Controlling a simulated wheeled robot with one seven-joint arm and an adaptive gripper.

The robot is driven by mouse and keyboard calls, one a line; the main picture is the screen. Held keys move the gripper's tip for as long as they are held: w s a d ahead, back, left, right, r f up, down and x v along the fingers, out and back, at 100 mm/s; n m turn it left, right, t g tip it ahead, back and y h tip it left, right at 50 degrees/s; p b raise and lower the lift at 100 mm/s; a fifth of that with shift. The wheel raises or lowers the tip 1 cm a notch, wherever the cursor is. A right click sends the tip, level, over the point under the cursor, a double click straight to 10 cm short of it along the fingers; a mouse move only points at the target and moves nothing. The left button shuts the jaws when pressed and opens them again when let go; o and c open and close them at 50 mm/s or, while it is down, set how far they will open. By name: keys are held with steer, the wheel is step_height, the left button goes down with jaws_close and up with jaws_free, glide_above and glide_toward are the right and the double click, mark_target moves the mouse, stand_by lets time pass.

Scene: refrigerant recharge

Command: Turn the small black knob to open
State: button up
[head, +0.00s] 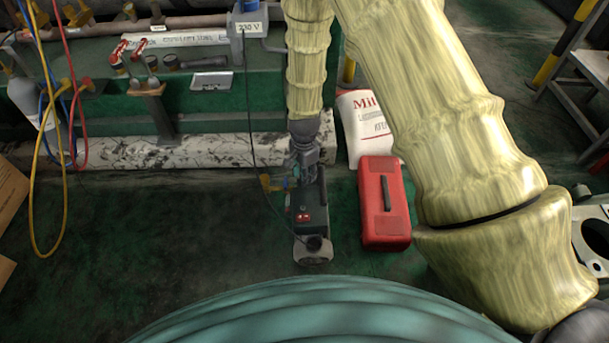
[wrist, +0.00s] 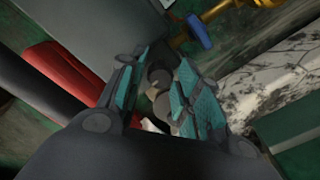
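In the head view my gripper (head: 304,163) points down at the top of a dark boxy unit (head: 321,215) with a red switch (head: 303,216) on the floor. In the wrist view the two teal-padded fingers of my gripper (wrist: 163,68) stand apart. Small dark rounded parts (wrist: 159,76) show between them. One may be the small black knob, but I cannot tell for certain. Contact with the fingers is not clear. In the head view the gripper hides this spot.
A brass fitting (head: 268,183) with a blue handle (wrist: 197,32) sits close beside the gripper. A red toolbox (head: 385,204) and a white bag (head: 366,125) lie to the right. A thin black cable runs to the unit. Hoses (head: 45,150) hang at left; floor between is clear.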

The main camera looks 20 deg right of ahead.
steer(key=shift+f, duration=0.1)
jaws_close()
steer(key=shift+n+p, duration=0.3)
steer(key=shift+p, duration=0.5)
steer(key=n+p, duration=0.1)
steer(key=p, duration=0.2)
steer(key=shift+r+n, duration=0.3)
steer(key=shift+r, duration=0.05)
steer(key=n+p, duration=0.4)
steer(key=p, duration=0.1)
steer(key=shift+s+p, duration=0.1)
steer(key=shift+p, duration=0.2)
steer(key=n+p, duration=0.5)
steer(key=n, duration=0.1)
steer(key=shift+f, duration=0.15)
steer(key=n+p, duration=0.1)
steer(key=n, duration=0.1)
steer(key=n+p, duration=0.2)
steer(key=n, duration=0.1)
steer(key=shift+f+n, duration=0.2)
steer(key=shift+n, duration=0.1)
